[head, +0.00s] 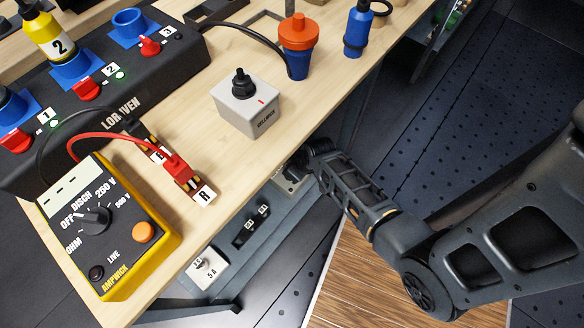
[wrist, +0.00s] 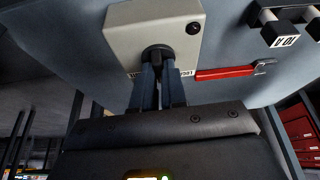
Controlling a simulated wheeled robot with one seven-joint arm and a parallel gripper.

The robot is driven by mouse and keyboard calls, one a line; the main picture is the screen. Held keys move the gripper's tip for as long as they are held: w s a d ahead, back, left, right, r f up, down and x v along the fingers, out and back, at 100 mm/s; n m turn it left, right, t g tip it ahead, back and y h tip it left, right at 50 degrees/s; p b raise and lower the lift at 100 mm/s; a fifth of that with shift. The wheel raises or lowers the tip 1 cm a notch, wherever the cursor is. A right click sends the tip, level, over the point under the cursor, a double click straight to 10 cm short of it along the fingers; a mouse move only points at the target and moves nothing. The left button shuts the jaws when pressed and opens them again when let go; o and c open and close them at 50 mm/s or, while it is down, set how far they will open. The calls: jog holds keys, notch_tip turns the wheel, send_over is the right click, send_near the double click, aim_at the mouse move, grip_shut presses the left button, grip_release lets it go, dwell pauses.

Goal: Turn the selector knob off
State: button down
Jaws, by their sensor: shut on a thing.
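In the wrist view a pale box (wrist: 128,44) is fixed to a grey panel, with a dark knob (wrist: 158,54) low on its face. My gripper (wrist: 158,72) has both fingers closed on this knob. The fingers partly cover a printed label below the knob, so I cannot read it or tell the knob's setting. In the head view my gripper (head: 300,164) reaches below the bench's front edge, at a pale box (head: 290,184) mostly hidden by it. The knob there is hidden.
On the bench are a grey box with a black knob (head: 240,84), a yellow meter with a dial (head: 95,220), and a black charger block (head: 110,100). In the wrist view a red-handled lever (wrist: 225,73) is right of the knob. A white switch (head: 205,265) is lower on the panel.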

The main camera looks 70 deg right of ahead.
jog(key=shift+m, duration=0.3)
jog(key=c, duration=1.2)
grip_release()
jog(key=shift+r, duration=0.1)
jog(key=p+v, duration=0.1)
jog(key=v, duration=0.6)
jog(key=shift+s+a+r, duration=0.1)
jog(key=shift+r, duration=0.15)
